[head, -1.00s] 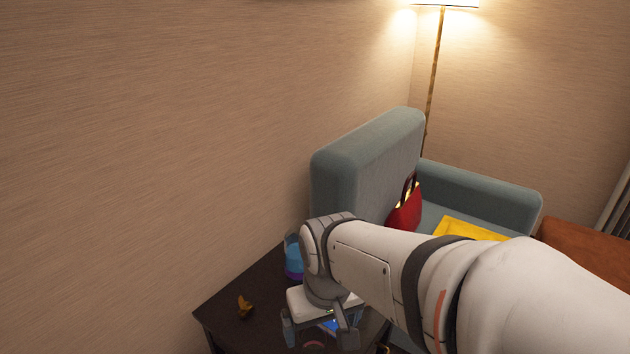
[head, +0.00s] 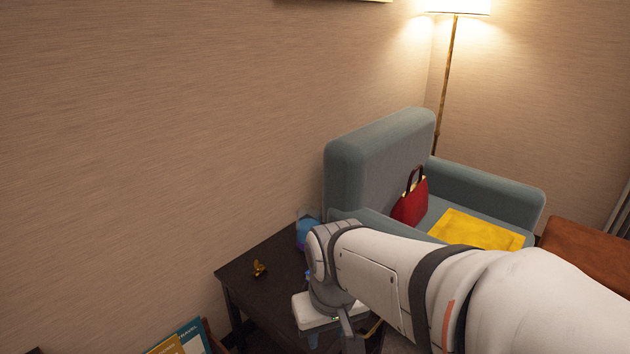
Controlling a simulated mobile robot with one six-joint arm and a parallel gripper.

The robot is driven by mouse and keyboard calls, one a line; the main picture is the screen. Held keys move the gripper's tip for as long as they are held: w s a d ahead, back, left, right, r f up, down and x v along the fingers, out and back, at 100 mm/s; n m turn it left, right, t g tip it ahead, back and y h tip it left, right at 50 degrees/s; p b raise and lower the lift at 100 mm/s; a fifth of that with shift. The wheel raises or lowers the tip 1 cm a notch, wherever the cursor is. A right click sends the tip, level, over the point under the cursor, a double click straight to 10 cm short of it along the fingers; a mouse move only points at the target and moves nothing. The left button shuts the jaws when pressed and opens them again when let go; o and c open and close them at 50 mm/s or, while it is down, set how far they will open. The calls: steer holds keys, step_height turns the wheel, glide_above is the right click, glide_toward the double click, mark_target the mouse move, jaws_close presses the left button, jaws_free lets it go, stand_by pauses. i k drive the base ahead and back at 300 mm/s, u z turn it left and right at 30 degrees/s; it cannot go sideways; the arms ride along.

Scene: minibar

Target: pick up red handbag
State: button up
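The red handbag (head: 410,203) stands on the seat of the grey-blue armchair (head: 350,170), leaning near its backrest, with its dark handle upward. My gripper (head: 330,345) points down at the bottom of the head view, over the front of the dark side table. It is well to the left of and nearer than the handbag, not touching it. Its fingertips are cut off or hidden at the frame's lower edge, so its opening is unclear.
The dark side table (head: 250,292) holds a small golden object (head: 259,268) and a blue container (head: 303,232). A yellow cloth (head: 475,230) lies on the armchair seat. A floor lamp (head: 446,80) stands behind. Books (head: 182,340) show at the lower left.

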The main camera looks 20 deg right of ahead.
mark_target(411, 207)
steer(key=u, duration=1.35)
steer(key=k, duration=1.6)
steer(key=z, duration=1.8)
steer(key=i, duration=1.7)
steer(key=z, duration=0.05)
